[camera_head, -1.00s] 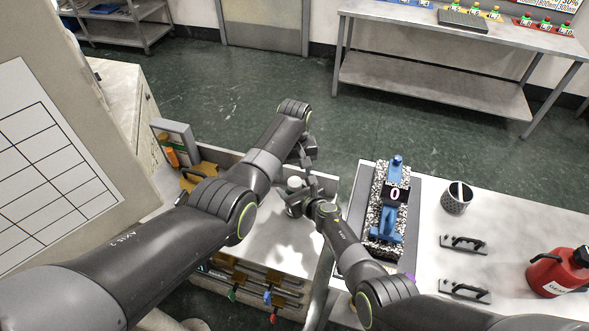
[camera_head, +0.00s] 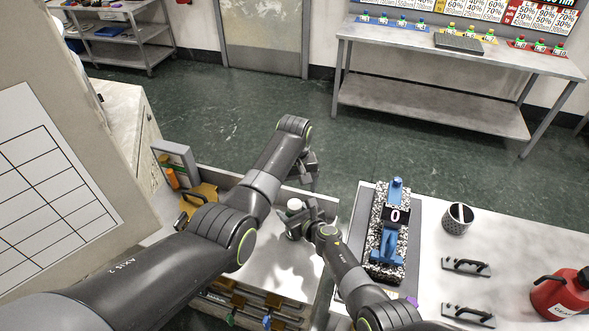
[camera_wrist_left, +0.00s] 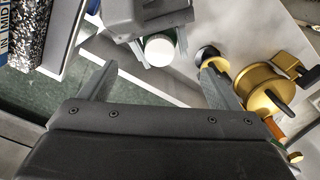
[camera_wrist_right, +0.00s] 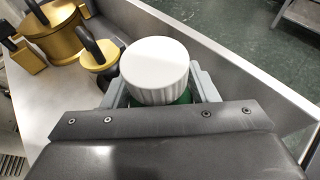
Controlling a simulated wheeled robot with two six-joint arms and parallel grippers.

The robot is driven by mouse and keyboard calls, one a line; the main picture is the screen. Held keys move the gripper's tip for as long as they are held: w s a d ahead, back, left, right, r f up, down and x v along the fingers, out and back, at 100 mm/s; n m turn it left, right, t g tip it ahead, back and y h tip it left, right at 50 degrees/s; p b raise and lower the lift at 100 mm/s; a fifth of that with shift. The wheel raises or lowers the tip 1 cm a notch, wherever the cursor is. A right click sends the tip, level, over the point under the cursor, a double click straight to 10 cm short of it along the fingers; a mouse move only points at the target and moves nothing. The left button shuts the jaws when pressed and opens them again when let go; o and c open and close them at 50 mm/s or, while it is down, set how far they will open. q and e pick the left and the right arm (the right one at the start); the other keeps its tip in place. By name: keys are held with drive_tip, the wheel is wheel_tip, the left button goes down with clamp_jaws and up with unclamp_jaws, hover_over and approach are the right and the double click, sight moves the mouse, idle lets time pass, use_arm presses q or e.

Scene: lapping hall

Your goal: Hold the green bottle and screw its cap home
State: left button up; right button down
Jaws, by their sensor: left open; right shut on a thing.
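The green bottle (camera_wrist_right: 186,97) shows as a sliver of green under its broad white cap (camera_wrist_right: 155,68) in the right wrist view. The cap sits on top of the bottle; how far it is screwed down I cannot tell. My right gripper (camera_wrist_right: 155,90) is shut around the bottle just below the cap. In the head view the white cap (camera_head: 294,205) is beside my right gripper (camera_head: 303,226). My left gripper (camera_head: 303,168) is open and empty, apart from the bottle. In the left wrist view the cap (camera_wrist_left: 159,49) appears beyond and between the open fingers (camera_wrist_left: 158,78).
Gold cylindrical pieces with black handles (camera_wrist_left: 262,88) stand on the worktop near the bottle.

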use_arm(q)
wheel_tip(320, 180, up, 10)
idle(0.3)
use_arm(e)
drive_tip(key=shift+c, duration=2.4)
unclamp_jaws()
use_arm(q)
drive_tip(key=shift+r, duration=0.1)
use_arm(e)
drive_tip(key=shift+s+d+r+p, duration=0.35)
drive_tip(key=shift+s+p, duration=0.1)
drive_tip(key=shift+p, duration=0.25)
drive_tip(key=shift+p+v, duration=0.55)
drive_tip(key=shift+v, duration=0.4)
drive_tip(key=shift+s+d+r, duration=0.15)
drive_tip(key=shift+s+d, duration=0.05)
drive_tip(key=shift+s, duration=0.4)
use_arm(q)
drive_tip(key=shift+r, duration=0.95)
use_arm(e)
drive_tip(key=v, duration=1.3)
